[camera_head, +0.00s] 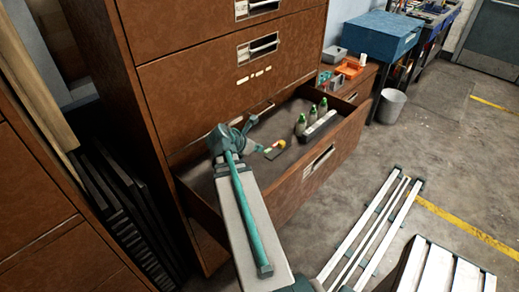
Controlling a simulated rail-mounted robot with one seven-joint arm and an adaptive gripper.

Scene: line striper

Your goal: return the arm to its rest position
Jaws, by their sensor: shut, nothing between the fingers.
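My teal and grey arm reaches up from the bottom of the view to the open drawer (335,145) of a brown cabinet. Its far end is above the left part of the drawer. My gripper (247,138) is small there, partly covered by my own teal wrist parts. It looks shut, and I see nothing held in it. Several green-topped bottles (300,125) stand further right in the drawer, beside a light grey block (318,126).
The brown cabinet front (200,75) rises behind the open drawer. Dark slatted panels (120,205) stand at left. White and teal rails (375,230) are on the floor at right. A blue box (375,35) and a grey bin (390,105) are further back. Open floor lies right.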

